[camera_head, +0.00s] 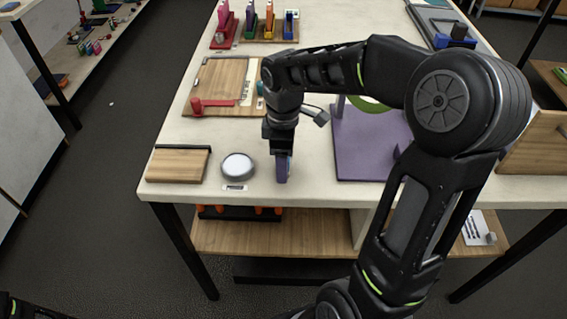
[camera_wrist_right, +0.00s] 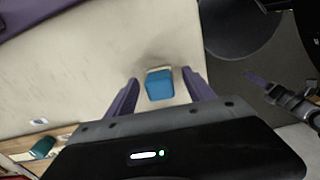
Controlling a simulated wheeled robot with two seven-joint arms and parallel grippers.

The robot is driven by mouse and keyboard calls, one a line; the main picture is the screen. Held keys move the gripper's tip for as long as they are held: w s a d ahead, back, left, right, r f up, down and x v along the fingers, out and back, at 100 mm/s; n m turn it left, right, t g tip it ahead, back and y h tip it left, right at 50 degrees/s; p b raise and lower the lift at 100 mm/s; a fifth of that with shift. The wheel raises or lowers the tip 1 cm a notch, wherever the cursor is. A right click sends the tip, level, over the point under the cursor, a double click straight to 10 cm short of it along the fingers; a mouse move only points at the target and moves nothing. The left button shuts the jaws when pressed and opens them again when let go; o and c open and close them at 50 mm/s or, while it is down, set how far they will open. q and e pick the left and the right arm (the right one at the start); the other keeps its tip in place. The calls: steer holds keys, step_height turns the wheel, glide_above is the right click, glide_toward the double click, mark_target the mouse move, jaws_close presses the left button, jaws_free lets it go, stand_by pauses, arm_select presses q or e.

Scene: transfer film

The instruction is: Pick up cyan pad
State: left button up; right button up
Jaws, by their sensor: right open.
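The cyan pad (camera_wrist_right: 159,87) is a small teal-blue block with a pale wood-coloured strip along one side. In the right wrist view it sits on the pale tabletop near its edge. My right gripper (camera_wrist_right: 160,76) has its two purple fingers apart, one on each side of the pad, with visible gaps. In the head view my right gripper (camera_head: 283,170) points down at the table's front edge. It hides most of the pad there; only a bluish sliver shows beside the finger.
A round white-topped button (camera_head: 237,166) and a wooden block (camera_head: 178,164) stand left of my right gripper. A purple board (camera_head: 365,150) lies to the right. Behind is a wooden board (camera_head: 222,80) with a red handle. The table's front edge is close.

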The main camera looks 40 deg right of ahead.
jaws_close()
stand_by(0.7)
steer(key=shift+r, duration=0.1)
step_height(320, 180, up, 10)
steer(key=shift+f, duration=0.1)
stand_by(0.4)
stand_by(0.3)
steer(key=c, duration=0.7)
jaws_free()
steer(key=c, duration=0.6)
